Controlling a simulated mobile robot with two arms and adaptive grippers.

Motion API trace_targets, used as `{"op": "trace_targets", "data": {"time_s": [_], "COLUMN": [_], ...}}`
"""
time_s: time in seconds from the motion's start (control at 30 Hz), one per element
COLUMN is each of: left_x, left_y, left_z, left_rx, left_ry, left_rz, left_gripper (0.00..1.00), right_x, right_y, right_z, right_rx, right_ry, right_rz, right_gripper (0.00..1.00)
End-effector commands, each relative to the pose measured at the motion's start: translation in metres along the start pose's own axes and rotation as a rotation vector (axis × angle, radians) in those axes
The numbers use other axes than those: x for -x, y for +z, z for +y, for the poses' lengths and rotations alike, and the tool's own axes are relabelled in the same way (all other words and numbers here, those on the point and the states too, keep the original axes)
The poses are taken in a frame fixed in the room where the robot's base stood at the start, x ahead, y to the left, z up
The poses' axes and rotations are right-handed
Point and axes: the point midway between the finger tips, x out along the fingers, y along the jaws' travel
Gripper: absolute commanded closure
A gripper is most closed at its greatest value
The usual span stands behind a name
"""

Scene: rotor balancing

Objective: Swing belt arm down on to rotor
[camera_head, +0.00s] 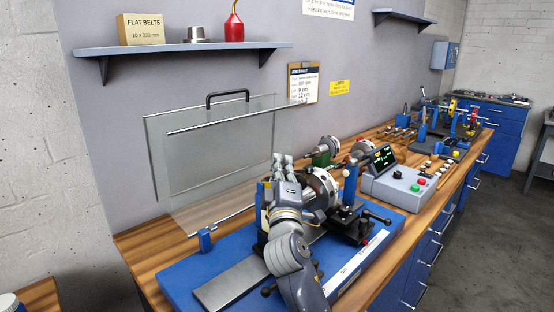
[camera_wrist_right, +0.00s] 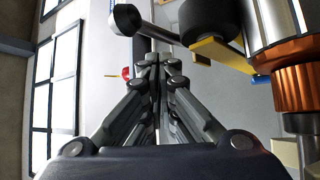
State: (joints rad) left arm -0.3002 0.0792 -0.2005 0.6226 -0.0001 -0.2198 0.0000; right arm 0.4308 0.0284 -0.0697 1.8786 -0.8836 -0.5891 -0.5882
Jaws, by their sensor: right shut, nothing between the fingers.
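The rotor (camera_head: 321,188) sits on the blue balancing machine (camera_head: 215,262) on the wooden bench; its metal disc shows just right of my right gripper (camera_head: 282,163). In the right wrist view the rotor's copper and silver parts (camera_wrist_right: 297,88) are at the right edge. A dark knob on a rod (camera_wrist_right: 126,20) lies just beyond my fingertips, and a black roller (camera_wrist_right: 210,20) is between it and the rotor; these look like belt arm parts. My right gripper (camera_wrist_right: 155,62) is shut and empty. I cannot tell whether it touches the rod. My right arm hides much of the machine in the head view.
A clear guard with a black handle (camera_head: 227,97) stands open behind the machine. A control box (camera_head: 396,190) with coloured buttons is to the right. A shelf (camera_head: 185,48) hangs on the wall above. Tools and other fixtures are farther along the bench.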

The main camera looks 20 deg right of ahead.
Motion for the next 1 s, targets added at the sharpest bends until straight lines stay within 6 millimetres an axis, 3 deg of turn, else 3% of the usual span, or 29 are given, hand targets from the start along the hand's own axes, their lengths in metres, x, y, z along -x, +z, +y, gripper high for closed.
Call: {"op": "trace_targets", "data": {"time_s": [0.77,1.0], "left_x": [-0.001,0.013], "left_y": [0.002,0.0], "left_z": [-0.002,0.0], "left_rx": [0.0,0.001], "left_ry": [-0.002,0.0], "left_rz": [-0.003,-0.003], "left_gripper": [0.23,0.23], "right_x": [0.008,-0.003], "right_y": [0.006,0.004], "right_z": [-0.004,0.009], "right_rx": [0.0,0.0], "right_ry": [-0.001,0.0], "right_rz": [0.0,0.0], "right_gripper": [1.0,1.0]}}
